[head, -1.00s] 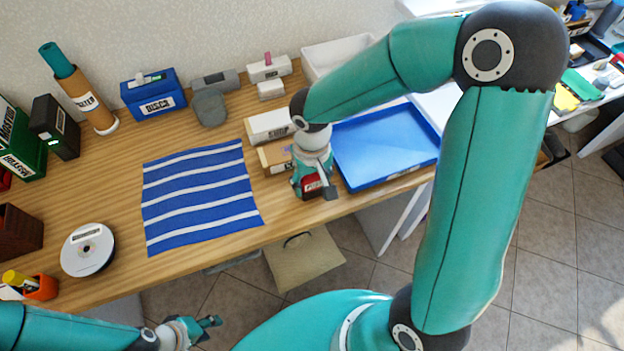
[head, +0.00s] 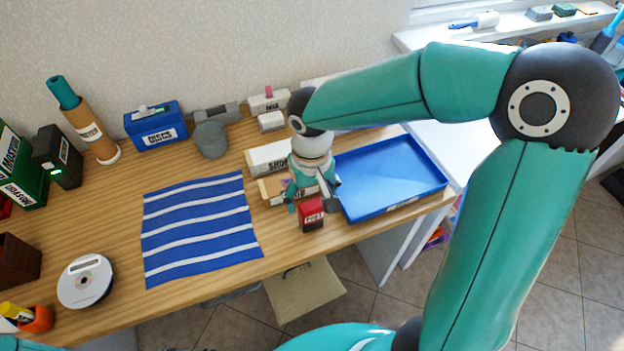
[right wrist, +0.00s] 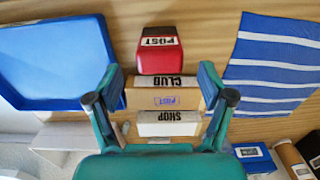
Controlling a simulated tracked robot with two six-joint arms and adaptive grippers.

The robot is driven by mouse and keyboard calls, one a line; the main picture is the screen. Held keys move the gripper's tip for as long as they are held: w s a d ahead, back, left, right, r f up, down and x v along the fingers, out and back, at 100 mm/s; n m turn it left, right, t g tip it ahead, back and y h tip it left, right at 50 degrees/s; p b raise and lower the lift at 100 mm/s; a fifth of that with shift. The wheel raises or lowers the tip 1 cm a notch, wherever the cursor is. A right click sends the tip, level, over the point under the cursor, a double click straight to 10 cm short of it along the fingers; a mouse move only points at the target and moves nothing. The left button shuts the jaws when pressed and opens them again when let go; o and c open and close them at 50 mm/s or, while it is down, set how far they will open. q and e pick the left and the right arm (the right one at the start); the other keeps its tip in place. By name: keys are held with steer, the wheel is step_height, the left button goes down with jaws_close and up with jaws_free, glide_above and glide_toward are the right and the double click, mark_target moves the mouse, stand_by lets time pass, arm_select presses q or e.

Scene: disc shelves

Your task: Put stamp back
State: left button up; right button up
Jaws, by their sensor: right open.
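My right gripper (head: 314,198) is open and empty, just behind the stamp in the head view. Its spread fingers (right wrist: 160,85) show in the right wrist view. A cardboard box labelled CLUB (right wrist: 163,97) carries a purple POST mark. My left gripper is out of view.
A blue tray (head: 385,209) lies right of the stamp. A white SHOP box (head: 268,157) stands behind the cardboard box. A blue striped mat (head: 200,225) lies to the left, with bare wood between it and the stamp.

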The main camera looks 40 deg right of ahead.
step_height(320, 180, up, 5)
steer(key=shift+r, duration=0.15)
stand_by(0.6)
